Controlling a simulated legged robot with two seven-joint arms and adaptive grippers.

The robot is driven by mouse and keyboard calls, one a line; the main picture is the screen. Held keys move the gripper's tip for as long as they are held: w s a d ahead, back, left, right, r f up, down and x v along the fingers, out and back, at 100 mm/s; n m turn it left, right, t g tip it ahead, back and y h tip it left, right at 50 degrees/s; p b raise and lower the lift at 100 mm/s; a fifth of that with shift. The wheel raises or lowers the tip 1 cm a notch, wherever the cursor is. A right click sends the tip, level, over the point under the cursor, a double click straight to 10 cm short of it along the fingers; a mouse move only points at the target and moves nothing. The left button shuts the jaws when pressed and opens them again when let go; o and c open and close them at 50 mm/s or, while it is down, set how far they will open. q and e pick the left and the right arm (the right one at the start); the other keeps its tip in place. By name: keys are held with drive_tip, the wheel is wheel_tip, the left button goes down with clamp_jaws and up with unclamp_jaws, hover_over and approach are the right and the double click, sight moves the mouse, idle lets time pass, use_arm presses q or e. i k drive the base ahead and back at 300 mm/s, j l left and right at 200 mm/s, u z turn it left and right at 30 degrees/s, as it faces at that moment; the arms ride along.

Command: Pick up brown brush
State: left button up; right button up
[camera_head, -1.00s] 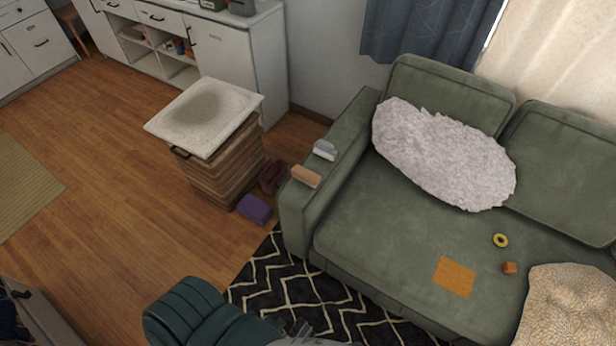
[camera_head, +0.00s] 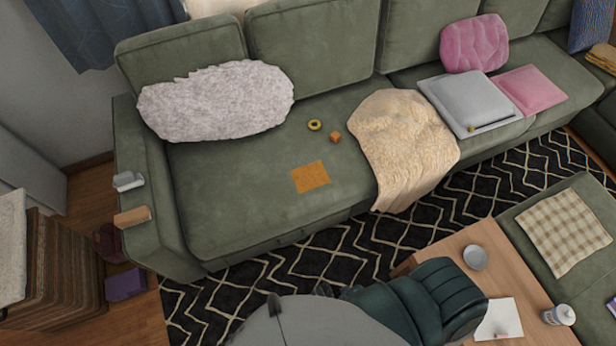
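A brown, brush-like block (camera_head: 132,217) lies on the left armrest of the green sofa (camera_head: 230,200). A white and grey object (camera_head: 128,181) lies just behind it on the same armrest. I cannot make out bristles on either one at this size. Neither of my grippers shows in the head view, and nothing is seen touching the brown block.
A yellow ring (camera_head: 315,125), an orange block (camera_head: 335,137) and an orange cloth (camera_head: 311,177) lie on the seat. A wooden table (camera_head: 445,255) stands at lower right. A striped cabinet (camera_head: 62,275) and a purple box (camera_head: 125,284) stand left of the sofa.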

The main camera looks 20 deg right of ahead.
sight(124, 221)
drive_tip(key=z, duration=0.5)
drive_tip(key=j+z, duration=0.35)
drive_tip(key=k+j+z, duration=0.15)
drive_tip(key=j+z, duration=0.15)
drive_tip(key=j, duration=0.2)
drive_tip(key=k+j+z, duration=0.15)
drive_tip(key=j+z, duration=0.2)
drive_tip(key=j, duration=0.05)
